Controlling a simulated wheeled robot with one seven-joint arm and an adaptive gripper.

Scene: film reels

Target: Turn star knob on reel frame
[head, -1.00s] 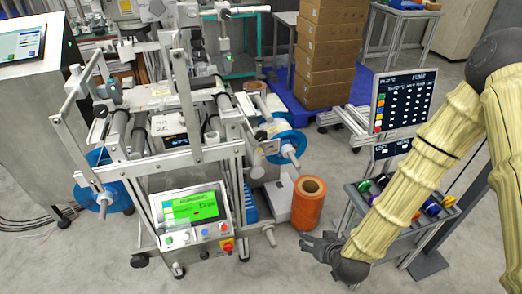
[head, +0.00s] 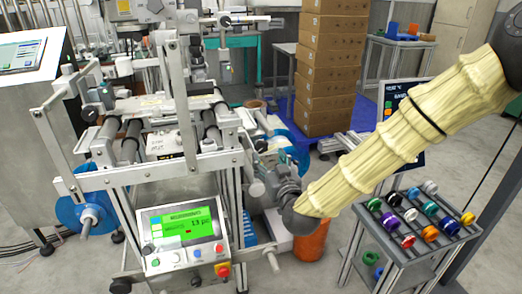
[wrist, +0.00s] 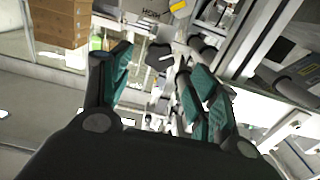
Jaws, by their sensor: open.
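The reel frame (head: 190,165) is a silver machine with rollers and blue reel discs. My gripper (head: 262,178) is at its right side, in front of the right blue disc (head: 300,155). In the wrist view my gripper (wrist: 155,65) is open, with green-padded fingers spread apart. A dark lobed knob (wrist: 158,55), which looks like the star knob, shows between and beyond the fingertips, with no contact visible. The knob is not distinguishable in the head view, where my gripper and arm cover that area.
An orange roll (head: 312,243) stands on the floor below my arm, partly hidden. A cart (head: 400,270) with several coloured spools stands at the right. A control panel (head: 185,235) is on the frame's front. Stacked boxes (head: 325,75) stand behind.

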